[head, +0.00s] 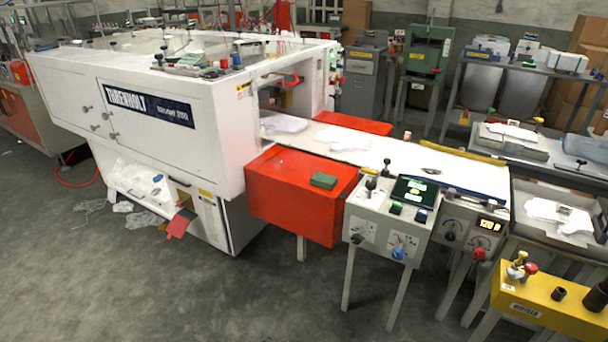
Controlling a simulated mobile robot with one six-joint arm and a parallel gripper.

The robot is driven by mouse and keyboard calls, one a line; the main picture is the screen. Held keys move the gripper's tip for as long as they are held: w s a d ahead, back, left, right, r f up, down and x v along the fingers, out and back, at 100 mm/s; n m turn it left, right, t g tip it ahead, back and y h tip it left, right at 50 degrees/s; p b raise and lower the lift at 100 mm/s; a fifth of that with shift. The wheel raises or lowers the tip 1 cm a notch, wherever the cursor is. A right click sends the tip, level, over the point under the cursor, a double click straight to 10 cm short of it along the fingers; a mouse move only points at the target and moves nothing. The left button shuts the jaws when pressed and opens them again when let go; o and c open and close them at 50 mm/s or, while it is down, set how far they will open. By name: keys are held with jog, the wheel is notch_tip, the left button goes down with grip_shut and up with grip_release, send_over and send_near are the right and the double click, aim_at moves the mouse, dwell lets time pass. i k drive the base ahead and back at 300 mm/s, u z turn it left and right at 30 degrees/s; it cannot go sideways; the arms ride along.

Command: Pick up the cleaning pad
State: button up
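A small dark green block that looks like the cleaning pad (324,181) lies flat on top of the red box (290,208), near its right side, in the head view. Nothing covers it. It sits just left of the grey control box. My gripper is not in view, so its state and its distance from the pad do not show.
A white machine (180,140) stands left of the red box. A white conveyor bed (380,150) runs behind it. A control box (385,228) with knobs stands at its right. A yellow box (550,300) is front right. The front-left floor (150,290) is clear.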

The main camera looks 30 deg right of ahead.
aim_at(326, 181)
jog(key=u, duration=0.25)
jog(key=i, duration=1)
jog(key=u, duration=0.05)
